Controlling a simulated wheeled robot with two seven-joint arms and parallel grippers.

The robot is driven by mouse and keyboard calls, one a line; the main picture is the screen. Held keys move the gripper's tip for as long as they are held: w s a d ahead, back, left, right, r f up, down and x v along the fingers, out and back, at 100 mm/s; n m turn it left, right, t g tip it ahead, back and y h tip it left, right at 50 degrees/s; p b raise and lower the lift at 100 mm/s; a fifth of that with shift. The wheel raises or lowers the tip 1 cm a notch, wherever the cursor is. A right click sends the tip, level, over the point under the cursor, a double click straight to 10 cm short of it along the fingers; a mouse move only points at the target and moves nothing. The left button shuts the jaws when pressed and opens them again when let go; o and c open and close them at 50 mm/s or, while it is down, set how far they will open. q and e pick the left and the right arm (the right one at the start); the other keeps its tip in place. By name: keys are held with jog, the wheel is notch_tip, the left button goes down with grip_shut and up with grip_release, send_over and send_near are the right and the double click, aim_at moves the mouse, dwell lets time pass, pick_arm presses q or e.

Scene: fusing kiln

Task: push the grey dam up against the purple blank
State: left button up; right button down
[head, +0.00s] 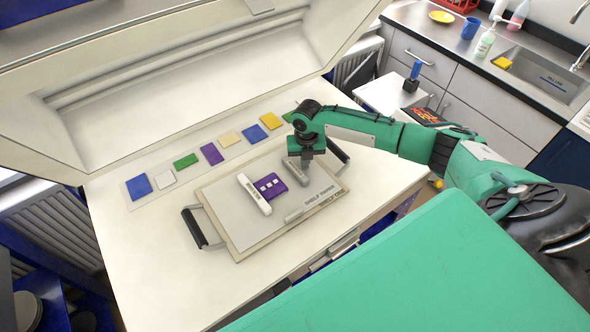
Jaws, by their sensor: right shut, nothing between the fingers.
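The purple blank (274,194), with small white squares on top, lies on the pale shelf on the kiln floor. A white dam (254,194) lies along its left side. The grey dam (293,170) lies just right of the blank, turned at a slant, partly hidden by my right gripper. Whether the dam touches the blank is hard to tell. My right gripper (303,165) points down, shut and empty, at the right side of the grey dam; contact cannot be made out. My left gripper is not in view.
The shelf board (241,252) has dark handles at left (195,228) and right. A strip labelled shelf paper (316,203) lies at its front. Coloured glass squares, such as a blue one (139,186), line the back. The raised kiln lid (200,75) stands behind.

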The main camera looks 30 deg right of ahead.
aim_at(295, 169)
jog(key=shift+s+a+p, duration=0.2)
jog(key=shift+a+p, duration=0.7)
jog(key=shift+a, duration=1.75)
dwell(2.4)
jog(key=shift+d, duration=0.3)
jog(key=shift+d, duration=0.3)
jog(key=shift+r, duration=0.1)
notch_tip(295, 169, up, 9)
jog(key=p, duration=0.8)
dwell(0.6)
